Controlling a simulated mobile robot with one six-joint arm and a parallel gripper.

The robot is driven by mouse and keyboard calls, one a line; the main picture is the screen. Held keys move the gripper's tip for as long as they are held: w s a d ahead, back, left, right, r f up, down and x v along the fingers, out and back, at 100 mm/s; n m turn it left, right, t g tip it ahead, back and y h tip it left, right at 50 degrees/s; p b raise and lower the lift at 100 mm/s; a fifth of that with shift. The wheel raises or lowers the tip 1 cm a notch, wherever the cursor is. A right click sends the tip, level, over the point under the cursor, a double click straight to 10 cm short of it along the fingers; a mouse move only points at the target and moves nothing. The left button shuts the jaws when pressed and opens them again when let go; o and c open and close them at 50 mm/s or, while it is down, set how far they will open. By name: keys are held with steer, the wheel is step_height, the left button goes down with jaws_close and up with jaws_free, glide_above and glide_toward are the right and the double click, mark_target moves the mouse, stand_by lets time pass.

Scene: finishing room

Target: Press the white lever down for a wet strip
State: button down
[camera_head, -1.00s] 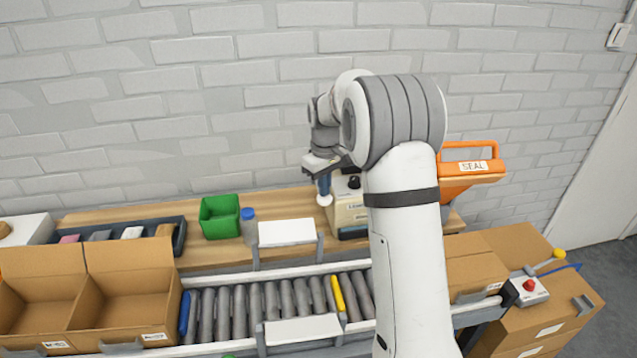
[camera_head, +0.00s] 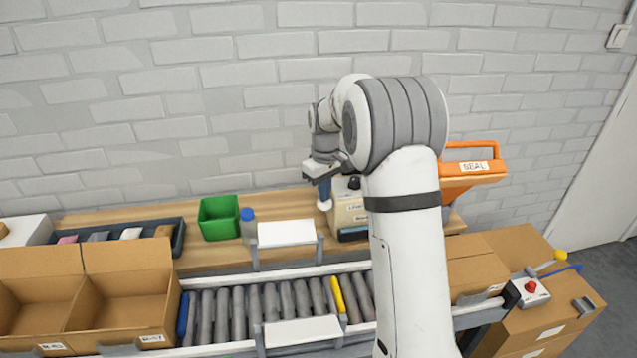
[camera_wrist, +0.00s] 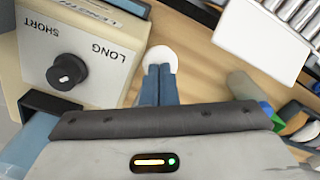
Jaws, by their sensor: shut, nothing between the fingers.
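The tape machine (camera_head: 346,219) is a beige box with a black knob on top, on the wooden bench. In the wrist view, its panel (camera_wrist: 108,80) shows a dial between SHORT and LONG. The white lever's round end (camera_head: 324,205) sticks out at the machine's left side. It also shows in the wrist view (camera_wrist: 160,57), right at my fingertips. My gripper (camera_head: 324,196) points down with its blue fingers shut and empty, directly over the lever end and seemingly touching it. The lever's arm is mostly hidden.
A green bin (camera_head: 218,218) and a blue-capped bottle (camera_head: 248,226) stand left of the machine. A white-topped stand (camera_head: 287,233) is nearer. A roller conveyor (camera_head: 265,301) runs in front. An orange SEAL machine (camera_head: 466,178) stands at right, behind my arm.

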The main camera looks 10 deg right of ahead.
steer(key=shift+f, duration=0.15)
steer(key=shift+s+f+b, duration=0.15)
steer(key=shift+f+b, duration=0.2)
steer(key=shift+f, duration=0.2)
steer(key=shift+s+f+b, duration=0.15)
steer(key=shift+f+b, duration=0.15)
steer(key=shift+f, duration=0.05)
stand_by(0.6)
steer(key=shift+f+b, duration=0.3)
steer(key=shift+f, duration=0.3)
